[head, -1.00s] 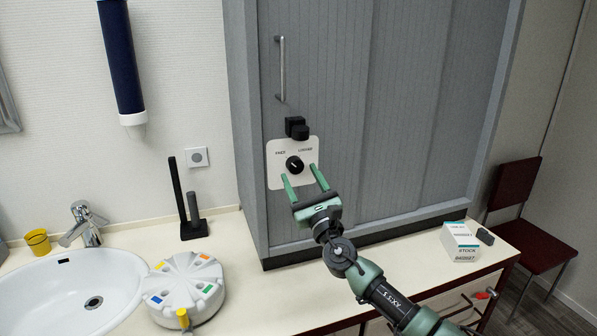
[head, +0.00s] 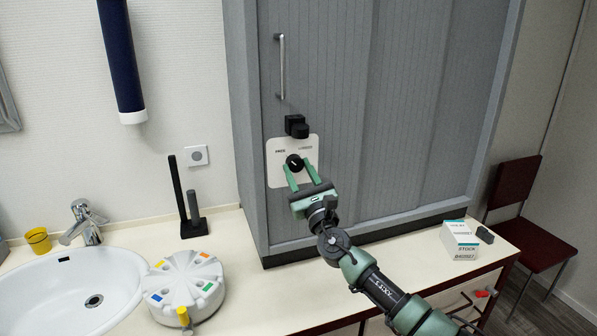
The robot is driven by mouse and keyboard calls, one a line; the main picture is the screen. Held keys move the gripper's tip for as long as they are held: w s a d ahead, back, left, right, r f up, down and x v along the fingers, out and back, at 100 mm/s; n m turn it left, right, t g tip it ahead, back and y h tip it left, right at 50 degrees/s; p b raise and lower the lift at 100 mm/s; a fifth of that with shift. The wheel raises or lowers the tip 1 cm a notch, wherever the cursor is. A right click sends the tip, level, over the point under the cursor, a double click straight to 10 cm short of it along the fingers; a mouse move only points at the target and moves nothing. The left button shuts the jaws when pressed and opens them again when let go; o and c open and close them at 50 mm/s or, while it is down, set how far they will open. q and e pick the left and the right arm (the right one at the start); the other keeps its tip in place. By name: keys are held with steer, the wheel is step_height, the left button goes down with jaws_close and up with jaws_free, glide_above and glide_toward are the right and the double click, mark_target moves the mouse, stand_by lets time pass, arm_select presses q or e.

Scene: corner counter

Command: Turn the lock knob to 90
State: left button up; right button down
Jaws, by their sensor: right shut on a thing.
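The lock knob (head: 294,161) is a round black knob with a white mark, on a pale plate (head: 277,177) fixed to the grey cabinet door. The plate has small print to the left and right above the knob. My right gripper (head: 299,167) reaches up from below, its two green fingers on either side of the knob's lower part and shut on it. The fingers partly cover the knob and plate. My left gripper is not in view.
A black block (head: 297,126) sits just above the plate, with a vertical door handle (head: 281,67) higher up. On the counter are a white round dispenser (head: 184,287), a black stand (head: 191,215), a sink (head: 62,290) and a white box (head: 459,240).

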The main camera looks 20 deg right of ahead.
steer(key=shift+m, duration=0.3)
steer(key=m+h, duration=0.1)
steer(key=m, duration=0.1)
steer(key=m+h, duration=0.2)
steer(key=m, duration=0.1)
steer(key=shift+a+m+h+b, duration=0.2)
steer(key=shift+m+h+b, duration=0.1)
steer(key=shift+b, duration=0.05)
steer(key=m+h, duration=0.1)
steer(key=m, duration=0.2)
steer(key=m+g+h, duration=0.1)
steer(key=m, duration=0.2)
steer(key=shift+a+r+h, duration=0.15)
steer(key=shift+h, duration=0.25)
steer(key=m+g, duration=0.1)
steer(key=m, duration=0.2)
steer(key=m+g+h+p, duration=0.1)
steer(key=m, duration=0.1)
steer(key=shift+a+r+m+h, duration=0.1)
steer(key=shift+r+m+h, duration=0.05)
steer(key=shift+m+h, duration=0.2)
steer(key=m+g+p, duration=0.1)
steer(key=m+g, duration=0.1)
steer(key=m, duration=0.2)
steer(key=shift+r+m, duration=0.1)
steer(key=shift+m, duration=0.25)
steer(key=c, duration=0.9)
jaws_free()
steer(key=shift+s, duration=0.15)
